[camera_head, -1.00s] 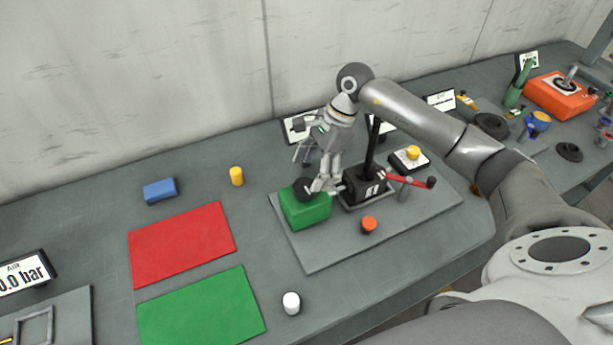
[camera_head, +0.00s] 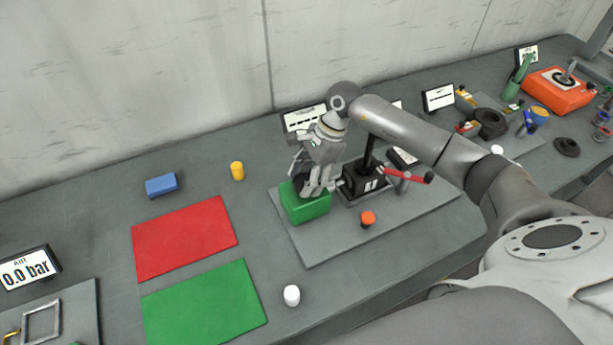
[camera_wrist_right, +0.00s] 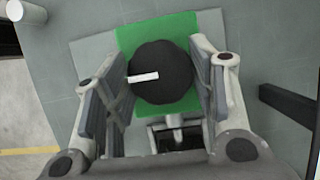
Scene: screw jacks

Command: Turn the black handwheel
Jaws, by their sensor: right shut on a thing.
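The black handwheel (camera_wrist_right: 160,82) is a round dark disc with a white mark pointing left in the wrist view. It sits over a green block (camera_wrist_right: 190,24), which also shows in the head view (camera_head: 309,207). My right gripper (camera_head: 312,188) is above the block, and its fingers (camera_wrist_right: 160,80) stand on either side of the wheel, shut on its rim. In the head view the gripper hides most of the wheel. My left gripper is not in view.
A black jack base (camera_head: 362,184) with a post and red lever (camera_head: 408,176) stands close right of the gripper. An orange knob (camera_head: 368,218) is in front. Red (camera_head: 185,238) and green (camera_head: 205,305) mats lie left, and a white cylinder (camera_head: 291,295) stands near the front.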

